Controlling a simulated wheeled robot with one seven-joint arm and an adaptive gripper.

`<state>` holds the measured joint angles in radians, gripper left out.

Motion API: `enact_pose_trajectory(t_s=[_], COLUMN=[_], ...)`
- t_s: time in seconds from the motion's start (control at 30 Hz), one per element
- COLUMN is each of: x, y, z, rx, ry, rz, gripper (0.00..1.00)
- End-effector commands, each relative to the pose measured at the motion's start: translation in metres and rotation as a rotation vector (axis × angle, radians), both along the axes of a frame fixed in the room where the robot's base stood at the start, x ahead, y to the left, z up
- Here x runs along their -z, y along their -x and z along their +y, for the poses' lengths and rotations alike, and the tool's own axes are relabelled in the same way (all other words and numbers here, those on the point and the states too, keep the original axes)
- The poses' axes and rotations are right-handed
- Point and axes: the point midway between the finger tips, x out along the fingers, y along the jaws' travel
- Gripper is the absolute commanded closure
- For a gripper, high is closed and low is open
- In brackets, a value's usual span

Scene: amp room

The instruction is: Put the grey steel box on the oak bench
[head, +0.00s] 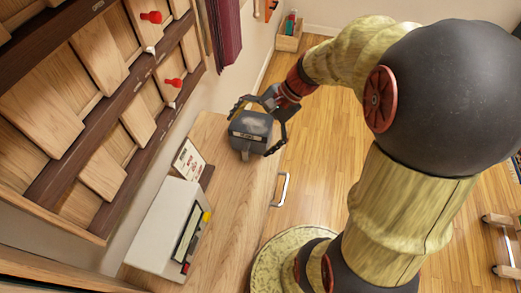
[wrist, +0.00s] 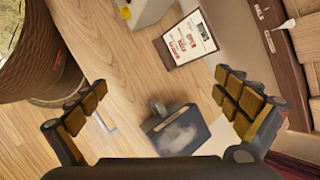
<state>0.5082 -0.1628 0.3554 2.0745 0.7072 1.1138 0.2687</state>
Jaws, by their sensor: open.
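The grey steel box (head: 249,128) is at the far end of the oak bench (head: 226,180) and appears to rest on its top. It is dark grey with a pale worn patch and a small label on its near side. My gripper (head: 253,131) is open around the box, with one finger on either side. In the wrist view the box (wrist: 180,133) shows low between the spread fingers of my gripper (wrist: 160,83), with gaps on both sides. The gripper's palm hides the box's lower edge there. Pale bench wood (wrist: 135,70) shows beyond it.
A white device (head: 163,221) and a framed card (head: 188,160) stand on the bench along the wall. A metal handle (head: 280,188) sticks out from the bench front. A wall rack (head: 100,110) with red knobs rises at left. Open wooden floor (head: 315,140) lies right of the bench.

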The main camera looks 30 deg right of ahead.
Motion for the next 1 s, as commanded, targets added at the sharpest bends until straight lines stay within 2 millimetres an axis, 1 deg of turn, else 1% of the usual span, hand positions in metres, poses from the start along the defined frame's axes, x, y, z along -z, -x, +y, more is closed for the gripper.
enact_pose_trajectory(t_s=[0.03,0.2,0.33,0.5,0.6,0.73,1.0], x=[-0.012,-0.038,-0.057,-0.08,-0.091,-0.1,-0.103], y=[0.012,0.05,0.076,0.105,0.117,0.125,0.129], z=[0.012,0.033,0.042,0.045,0.044,0.042,0.041], rx=[-0.082,-0.342,-0.531,-0.753,-0.85,-0.929,-0.963], ry=[0.068,0.3,0.473,0.692,0.794,0.883,0.922], rz=[-0.039,-0.165,-0.273,-0.423,-0.496,-0.558,-0.583], gripper=[0.0,0.0,0.0,0.0,0.0,0.0,0.0])
